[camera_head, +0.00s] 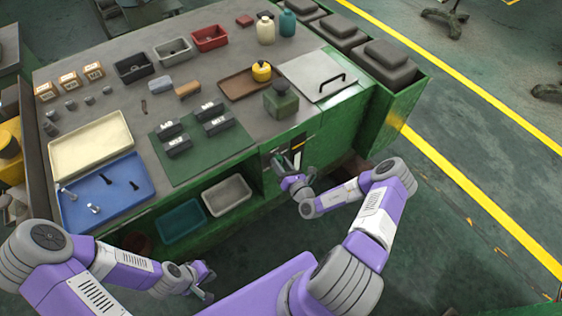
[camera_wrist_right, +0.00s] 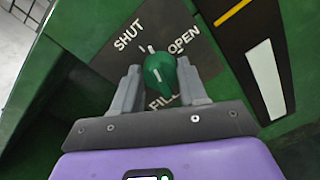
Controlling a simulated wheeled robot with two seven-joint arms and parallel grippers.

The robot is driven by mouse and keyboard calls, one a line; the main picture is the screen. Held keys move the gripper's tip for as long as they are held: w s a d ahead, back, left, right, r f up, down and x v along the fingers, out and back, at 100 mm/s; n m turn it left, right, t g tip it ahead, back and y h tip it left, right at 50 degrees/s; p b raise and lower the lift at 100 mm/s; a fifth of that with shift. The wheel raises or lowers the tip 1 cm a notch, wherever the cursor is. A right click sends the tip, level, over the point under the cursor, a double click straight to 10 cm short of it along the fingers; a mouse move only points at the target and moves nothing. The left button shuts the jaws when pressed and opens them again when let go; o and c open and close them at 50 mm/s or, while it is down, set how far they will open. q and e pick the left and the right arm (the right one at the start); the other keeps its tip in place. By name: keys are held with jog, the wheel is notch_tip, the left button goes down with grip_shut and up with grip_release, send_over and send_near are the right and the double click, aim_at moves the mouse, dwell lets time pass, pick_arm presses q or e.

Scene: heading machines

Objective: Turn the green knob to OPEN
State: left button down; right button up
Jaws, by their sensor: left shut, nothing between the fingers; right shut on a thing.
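The green knob (camera_wrist_right: 160,70) shows in the right wrist view on a dark plate with white lettering. SHUT (camera_wrist_right: 129,36) is at upper left, OPEN (camera_wrist_right: 184,41) at upper right, and FILL is partly hidden below the knob. The knob has a short white line, but I cannot tell which label it points to. My right gripper (camera_wrist_right: 161,76) is shut on the knob, one finger on each side. In the head view my right gripper (camera_head: 282,166) is at the front panel of the green bench and hides the knob. My left gripper (camera_head: 207,287) is shut and empty, low in front of the bench.
The grey bench top (camera_head: 215,75) holds trays, bins, bottles and small parts. A blue bin (camera_head: 181,221) and a white bin (camera_head: 227,195) sit on the shelf below. Green troughs with dark blocks (camera_head: 389,64) line the right side.

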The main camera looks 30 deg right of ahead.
jog(key=m+p, duration=0.1)
jog(key=m, duration=0.1)
jog(key=shift+r+m, duration=0.15)
jog(key=shift+m, duration=0.25)
jog(key=shift+d+f+m+g+y+p, duration=0.15)
jog(key=shift+m+p, duration=0.35)
jog(key=shift+m, duration=2.15)
jog(key=shift+f+m+g+y+p, duration=0.2)
jog(key=shift+m+p, duration=0.25)
jog(key=shift+m, duration=2.2)
jog(key=shift+r, duration=0.15)
jog(key=o, duration=1.1)
jog(key=shift+c, duration=0.2)
